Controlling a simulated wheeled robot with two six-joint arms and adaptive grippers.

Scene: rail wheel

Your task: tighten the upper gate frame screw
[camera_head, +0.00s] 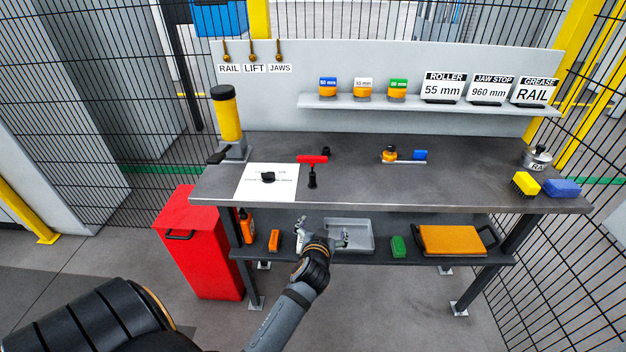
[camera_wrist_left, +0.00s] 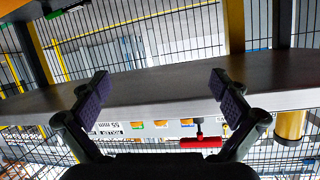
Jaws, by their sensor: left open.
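My left gripper (camera_head: 324,234) is open and empty in front of the workbench, low near the lower shelf's front edge. In the left wrist view the open left gripper (camera_wrist_left: 160,90) has its two dark pads spread wide with nothing between them. A red T-handled tool (camera_head: 312,166) with a black shaft stands on the bench top, beyond and above the gripper. It also shows in the left wrist view (camera_wrist_left: 203,141), upside down past the bench edge. I cannot make out the upper gate frame screw in either view. My right gripper is not in view.
The grey bench top (camera_head: 350,180) overhangs the lower shelf, which carries a grey tray (camera_head: 349,224), a green block (camera_head: 398,246) and an orange case (camera_head: 450,240). A red cabinet (camera_head: 200,245) stands left. Black mesh fencing (camera_head: 90,110) surrounds the bench.

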